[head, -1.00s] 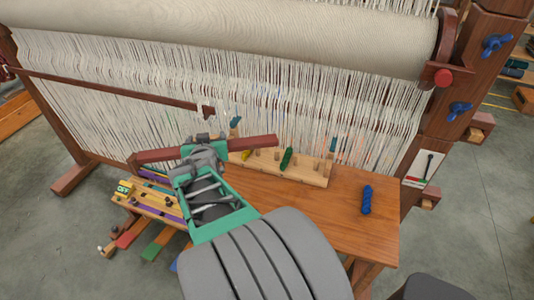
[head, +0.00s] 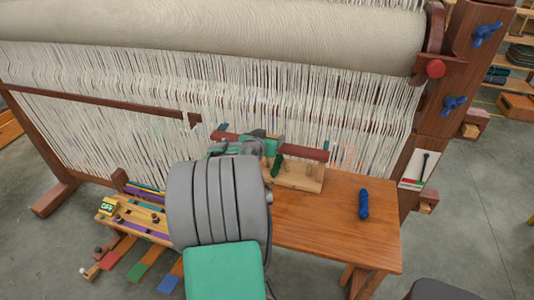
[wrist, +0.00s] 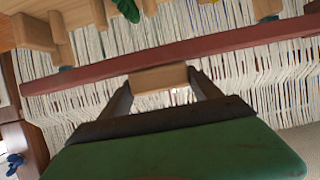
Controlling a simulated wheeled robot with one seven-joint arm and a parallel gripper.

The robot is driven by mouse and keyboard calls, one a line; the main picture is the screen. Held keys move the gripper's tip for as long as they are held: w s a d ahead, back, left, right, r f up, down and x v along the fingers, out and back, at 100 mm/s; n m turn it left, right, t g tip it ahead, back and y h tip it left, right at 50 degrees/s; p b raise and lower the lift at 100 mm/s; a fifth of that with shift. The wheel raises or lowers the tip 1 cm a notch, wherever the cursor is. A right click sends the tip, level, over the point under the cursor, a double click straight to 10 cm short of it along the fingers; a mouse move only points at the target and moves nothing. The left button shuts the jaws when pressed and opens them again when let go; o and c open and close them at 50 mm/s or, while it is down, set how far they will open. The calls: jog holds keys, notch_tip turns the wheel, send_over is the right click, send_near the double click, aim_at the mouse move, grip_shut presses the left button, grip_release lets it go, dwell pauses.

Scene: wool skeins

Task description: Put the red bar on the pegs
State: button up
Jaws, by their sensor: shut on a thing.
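The long red bar (head: 305,153) lies roughly level across the picture above the wooden peg board (head: 305,183), in front of the loom's white threads. My gripper (wrist: 160,88) is shut on a pale wooden block at the bar's middle; the red bar (wrist: 95,72) runs out to both sides in the wrist view. Teal pegs show close to the bar's ends, one at left (head: 222,127) and one at right (head: 326,145). I cannot tell whether the bar touches them. My arm hides the board's left part. A green skein (head: 277,165) hangs on the board.
A blue skein (head: 364,205) lies on the wooden table (head: 335,230) at right, with bare tabletop around it. The loom's right post (head: 425,130) and its warp threads (head: 120,100) stand close behind. A pedal bench (head: 130,220) is at lower left.

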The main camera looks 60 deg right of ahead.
jog(key=shift+w+d+f+b, duration=0.15)
jog(key=shift+w+d+f, duration=0.05)
jog(key=shift+d+f, duration=0.2)
jog(key=shift+w+d+f+b, duration=0.2)
jog(key=shift+d+f, duration=0.1)
jog(key=shift+f, duration=0.2)
jog(key=f, duration=0.3)
jog(key=shift+w+d+f+b, duration=0.15)
jog(key=shift+d+f+b, duration=0.15)
jog(key=shift+b, duration=0.1)
jog(key=shift+c, duration=0.9)
jog(key=shift+a+r, duration=0.1)
jog(key=shift+r, duration=0.05)
jog(key=o, duration=1.4)
jog(key=shift+f, duration=0.25)
jog(key=o, duration=0.5)
jog(key=shift+c, duration=0.2)
jog(key=shift+r, duration=0.15)
